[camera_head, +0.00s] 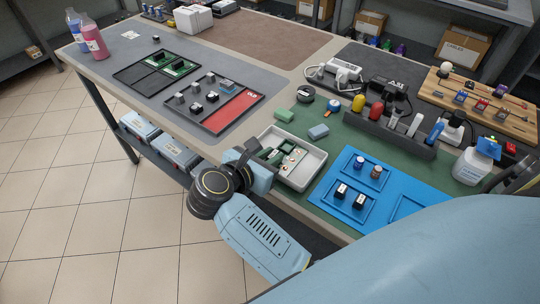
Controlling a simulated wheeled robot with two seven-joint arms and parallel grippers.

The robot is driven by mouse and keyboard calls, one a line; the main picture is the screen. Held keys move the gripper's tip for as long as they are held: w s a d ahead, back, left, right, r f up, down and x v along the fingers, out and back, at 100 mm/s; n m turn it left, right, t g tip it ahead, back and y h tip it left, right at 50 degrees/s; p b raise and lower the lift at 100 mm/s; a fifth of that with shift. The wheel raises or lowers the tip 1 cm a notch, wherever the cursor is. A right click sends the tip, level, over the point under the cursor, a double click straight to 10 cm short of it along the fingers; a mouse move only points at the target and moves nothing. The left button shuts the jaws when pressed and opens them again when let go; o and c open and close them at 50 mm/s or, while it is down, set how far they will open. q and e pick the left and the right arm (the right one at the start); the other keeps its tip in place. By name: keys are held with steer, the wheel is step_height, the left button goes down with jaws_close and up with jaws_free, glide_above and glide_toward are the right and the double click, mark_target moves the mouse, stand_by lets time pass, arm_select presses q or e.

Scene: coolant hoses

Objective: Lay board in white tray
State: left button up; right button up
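The white tray (318,162) stands near the front edge of the table, left of the blue tray. Green board pieces with small light parts (292,161) show inside it. I cannot tell whether they are one board or several, or whether they lie flat. Another green board (182,67) lies in a black frame (130,76) further left.
A black-and-red tray (237,112) with small blocks lies left of the white tray. A blue tray (412,187) with small parts is right of it.

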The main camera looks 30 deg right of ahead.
steer(key=o, duration=0.4)
steer(key=shift+o, duration=0.2)
